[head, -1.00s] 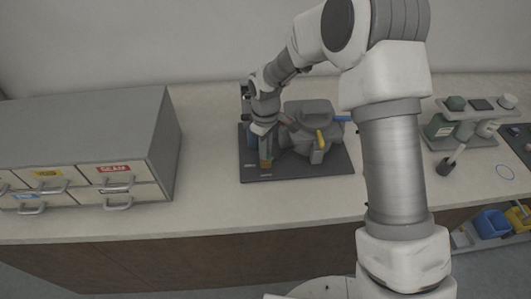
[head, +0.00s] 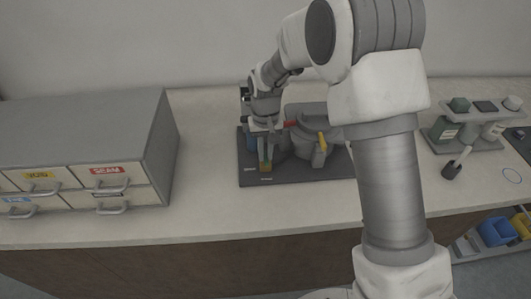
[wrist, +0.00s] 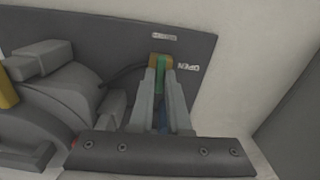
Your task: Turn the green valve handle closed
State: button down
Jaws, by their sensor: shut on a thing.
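The green valve handle (wrist: 160,78) shows in the wrist view between my two fingers, with a yellow-brown tip (wrist: 154,61). My gripper (wrist: 160,72) is shut on it, one finger on each side. In the head view my gripper (head: 265,160) points down at the left part of the dark base plate (head: 300,176), and the handle is mostly hidden by the fingers. An "OPEN" label (wrist: 188,67) is on the plate just right of the handle in the wrist view. The handle's pivot is hidden by my gripper.
The grey press (head: 305,140) stands right of my gripper, with a red handle (head: 291,123) and a yellow handle (head: 323,141) close by. A drawer cabinet (head: 150,130) is at left. The front counter is clear.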

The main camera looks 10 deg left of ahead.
aim_at(266, 156)
jog(key=shift+m, duration=0.4)
jog(key=c, duration=0.9)
grip_release()
jog(key=shift+r, duration=0.1)
notch_tip(266, 156, up, 17)
jog(key=shift+r+p, duration=0.15)
jog(key=shift+p, duration=0.3)
